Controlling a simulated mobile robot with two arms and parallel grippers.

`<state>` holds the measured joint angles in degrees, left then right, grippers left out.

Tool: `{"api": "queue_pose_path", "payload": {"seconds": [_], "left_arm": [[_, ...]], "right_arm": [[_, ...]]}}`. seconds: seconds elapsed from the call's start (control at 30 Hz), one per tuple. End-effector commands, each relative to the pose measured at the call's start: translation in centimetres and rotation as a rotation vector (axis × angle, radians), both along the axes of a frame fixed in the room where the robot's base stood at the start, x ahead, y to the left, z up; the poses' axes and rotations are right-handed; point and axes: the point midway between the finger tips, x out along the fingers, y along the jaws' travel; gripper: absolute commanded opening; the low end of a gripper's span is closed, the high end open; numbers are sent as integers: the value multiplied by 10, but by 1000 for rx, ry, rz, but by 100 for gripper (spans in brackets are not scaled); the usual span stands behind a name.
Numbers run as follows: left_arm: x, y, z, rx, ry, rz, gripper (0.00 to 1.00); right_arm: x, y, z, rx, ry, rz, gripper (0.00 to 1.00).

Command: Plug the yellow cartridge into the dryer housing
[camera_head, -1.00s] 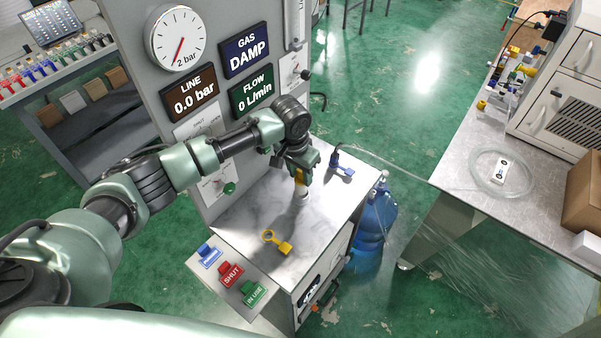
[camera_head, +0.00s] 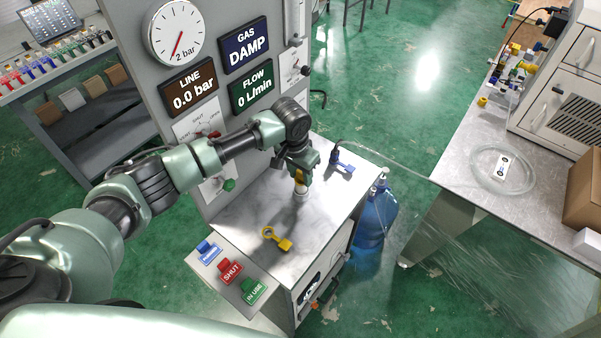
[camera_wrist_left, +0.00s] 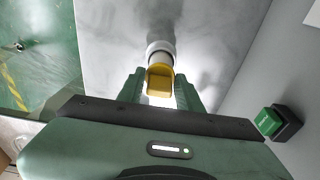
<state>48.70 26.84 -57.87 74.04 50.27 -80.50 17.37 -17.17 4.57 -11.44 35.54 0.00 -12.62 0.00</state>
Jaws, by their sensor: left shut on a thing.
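The yellow cartridge (camera_head: 300,177) is in my left gripper (camera_head: 300,181), above the right part of the metal bench top (camera_head: 320,215). In the left wrist view its yellow end (camera_wrist_left: 160,82) sits between the two fingers (camera_wrist_left: 160,92), which are shut on it. A pale stem and a white ring (camera_wrist_left: 160,49) lie just beyond the yellow part. I cannot tell whether the ring belongs to the cartridge or to the dryer housing, or whether the cartridge is seated. My right gripper is out of view.
A yellow ring with a tag (camera_head: 277,239) lies nearer on the bench, and a blue tagged piece (camera_head: 342,165) is behind. Blue, red and green label blocks (camera_head: 231,271) line the front-left ledge. The grey gauge panel (camera_head: 150,80) stands at the left. The bench middle is clear.

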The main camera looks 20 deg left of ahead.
Motion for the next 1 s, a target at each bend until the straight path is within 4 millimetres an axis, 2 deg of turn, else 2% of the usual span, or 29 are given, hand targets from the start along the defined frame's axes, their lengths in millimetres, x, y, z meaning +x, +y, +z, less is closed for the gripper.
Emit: {"api": "queue_pose_path", "payload": {"seconds": [1.0], "left_arm": [[0,0,-23,1,1,0,0]], "right_arm": [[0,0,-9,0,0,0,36]]}}
